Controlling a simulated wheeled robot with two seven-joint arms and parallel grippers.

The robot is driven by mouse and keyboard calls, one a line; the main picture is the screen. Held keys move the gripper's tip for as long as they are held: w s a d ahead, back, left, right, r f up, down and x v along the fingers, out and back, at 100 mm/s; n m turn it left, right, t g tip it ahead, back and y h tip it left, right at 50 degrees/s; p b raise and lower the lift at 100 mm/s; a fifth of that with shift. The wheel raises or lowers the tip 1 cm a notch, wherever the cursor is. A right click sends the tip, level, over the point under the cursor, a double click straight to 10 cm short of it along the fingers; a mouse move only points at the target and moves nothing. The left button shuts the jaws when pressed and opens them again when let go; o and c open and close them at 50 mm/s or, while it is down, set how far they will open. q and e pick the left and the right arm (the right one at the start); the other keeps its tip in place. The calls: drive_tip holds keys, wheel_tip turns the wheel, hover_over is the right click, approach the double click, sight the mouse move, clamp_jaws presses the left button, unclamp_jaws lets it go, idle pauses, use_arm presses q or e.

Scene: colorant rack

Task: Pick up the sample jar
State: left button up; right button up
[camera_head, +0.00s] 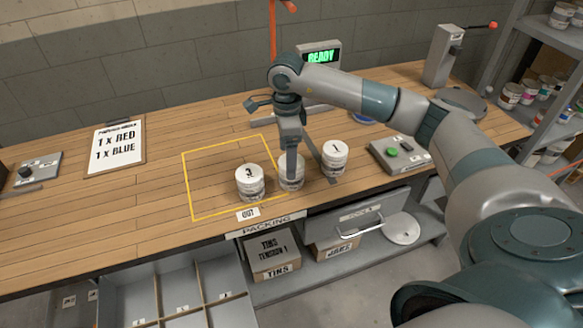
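Three white lidded jars stand in a row near the front edge of the wooden bench: one marked 3 (250,181) on the left, a middle one (291,182), and one marked 1 (334,157) on the right. Nothing visible tells me which is the sample jar. My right arm reaches in from the right, and its gripper (293,172) points down at the middle jar, hiding part of its top. I cannot tell whether the fingers are closed on it. The jar appears to stand upright on the bench. My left gripper is not in view.
A yellow outline (187,184) labelled OUT marks mostly clear bench at left. A board (116,147) reads 1 x RED, 1 x BLUE. A READY display (320,56) stands behind my arm. A box with a green button (397,153) sits right of the jars.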

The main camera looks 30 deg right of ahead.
drive_tip(key=shift+f, duration=0.45)
drive_tip(key=shift+d+f+p, duration=0.15)
drive_tip(key=shift+f+p, duration=0.25)
drive_tip(key=shift+p, duration=0.15)
drive_tip(key=f+p, duration=0.1)
drive_tip(key=f, duration=0.1)
drive_tip(key=f+p, duration=0.1)
drive_tip(key=shift+s+d+f, duration=0.1)
drive_tip(key=shift+d+f, duration=0.25)
drive_tip(key=shift+f, duration=0.35)
drive_tip(key=shift+c, duration=0.7)
drive_tip(key=c, duration=1.2)
